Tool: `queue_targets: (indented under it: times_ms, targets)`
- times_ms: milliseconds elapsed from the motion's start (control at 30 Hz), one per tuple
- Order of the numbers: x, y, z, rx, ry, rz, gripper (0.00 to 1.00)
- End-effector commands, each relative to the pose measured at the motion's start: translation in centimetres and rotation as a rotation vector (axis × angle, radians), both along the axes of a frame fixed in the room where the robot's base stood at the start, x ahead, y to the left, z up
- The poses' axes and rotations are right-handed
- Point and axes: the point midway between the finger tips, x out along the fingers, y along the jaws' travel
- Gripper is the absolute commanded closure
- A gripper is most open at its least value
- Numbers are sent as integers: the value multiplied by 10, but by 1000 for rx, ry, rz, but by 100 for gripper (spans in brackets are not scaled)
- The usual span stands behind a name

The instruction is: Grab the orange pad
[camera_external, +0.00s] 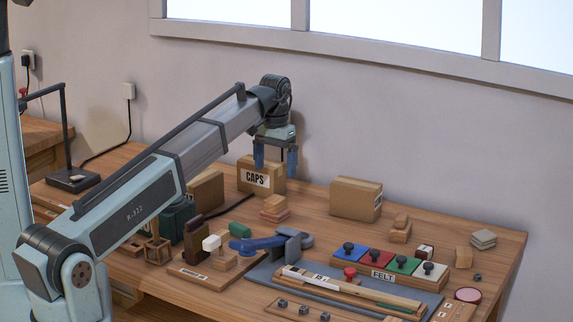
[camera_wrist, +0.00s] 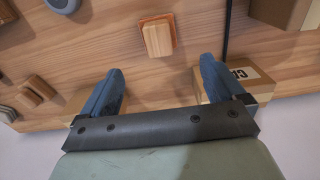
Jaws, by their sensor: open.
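The orange pad (camera_wrist: 157,16) lies on the table with a small wooden block (camera_wrist: 158,39) on top, so only its edges show in the wrist view. In the external view, a small stack with a tan block (camera_external: 276,201) on a pinkish-orange layer (camera_external: 275,214) sits in front of the CAPS box. My gripper (camera_external: 275,164) is above and behind this stack, pointing down. In the wrist view, its two blue fingers (camera_wrist: 160,68) are wide apart and empty. The pad lies beyond the fingertips, roughly centred between them.
The CAPS box (camera_external: 261,178) stands close below my gripper. Another carton (camera_external: 356,199) stands to the right. A blue-handled tool (camera_external: 258,243), a FELT row of coloured blocks (camera_external: 383,274) and wooden strips crowd the front. Bare wood lies between the stack and right carton.

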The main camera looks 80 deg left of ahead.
Motion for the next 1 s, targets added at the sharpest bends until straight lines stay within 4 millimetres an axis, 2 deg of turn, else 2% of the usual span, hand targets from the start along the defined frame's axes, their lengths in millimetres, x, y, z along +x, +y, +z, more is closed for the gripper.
queue_targets:
  times_ms: [100,300,500,767,1000]
  targets:
    - [-1,-1,-22,-1,2,-1,4]
    - [0,-1,-52,0,1,-2,4]
    - [0,0,-67,2,1,-2,4]
    - [1,0,-77,1,1,-2,4]
    - [3,0,-106,1,2,-2,4]
